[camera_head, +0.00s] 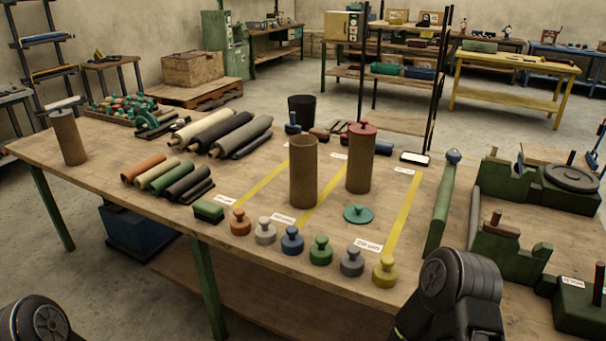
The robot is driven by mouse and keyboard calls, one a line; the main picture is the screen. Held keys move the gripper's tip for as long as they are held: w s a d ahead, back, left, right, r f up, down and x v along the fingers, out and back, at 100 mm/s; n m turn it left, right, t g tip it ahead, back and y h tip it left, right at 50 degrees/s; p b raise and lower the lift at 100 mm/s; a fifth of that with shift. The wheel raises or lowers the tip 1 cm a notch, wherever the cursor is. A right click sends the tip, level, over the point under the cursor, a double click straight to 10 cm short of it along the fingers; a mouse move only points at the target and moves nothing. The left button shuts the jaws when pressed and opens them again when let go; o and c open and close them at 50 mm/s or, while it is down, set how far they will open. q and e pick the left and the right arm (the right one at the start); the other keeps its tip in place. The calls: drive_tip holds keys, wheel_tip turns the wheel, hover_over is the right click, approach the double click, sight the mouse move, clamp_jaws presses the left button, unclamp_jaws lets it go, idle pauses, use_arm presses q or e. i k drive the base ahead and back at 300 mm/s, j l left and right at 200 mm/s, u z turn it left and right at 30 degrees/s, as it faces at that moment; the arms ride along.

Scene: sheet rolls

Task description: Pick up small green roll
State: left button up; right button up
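The small green roll (164,176) lies on the wooden table at its left half, between a small orange roll (143,168) and small dark rolls (187,186). The three kinds lie side by side, slanting the same way. My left arm shows only as a dark rounded joint at the bottom left corner, well away from the rolls. My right arm shows as a dark joint at the bottom, right of centre, in front of the table edge. Neither gripper's fingers are in the picture.
Larger cream and grey rolls (237,134) lie behind the small ones. Two brown cylinders (303,171) stand at centre, one red-topped (360,160). Several coloured knobbed pieces (292,240) line the front edge. A brown cylinder (68,138) stands far left. Bare tabletop lies left of the small rolls.

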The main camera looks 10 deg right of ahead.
sight(157, 187)
drive_tip(key=j+z, duration=0.1)
drive_tip(key=z, duration=0.55)
drive_tip(key=j+z, duration=0.35)
drive_tip(key=j, duration=0.15)
drive_tip(key=j+z, duration=0.35)
drive_tip(key=j, duration=0.15)
drive_tip(key=k+j+z, duration=0.1)
drive_tip(key=j+z, duration=0.25)
drive_tip(key=j, duration=0.15)
drive_tip(key=k+j, duration=0.15)
drive_tip(key=j, duration=0.25)
drive_tip(key=k+j, duration=0.1)
drive_tip(key=j, duration=0.35)
drive_tip(key=k+j+z, duration=0.1)
drive_tip(key=j, duration=0.3)
drive_tip(key=k+j, duration=0.15)
drive_tip(key=j, duration=0.25)
drive_tip(key=k+j+z, duration=0.1)
drive_tip(key=j, duration=0.3)
drive_tip(key=k, duration=0.05)
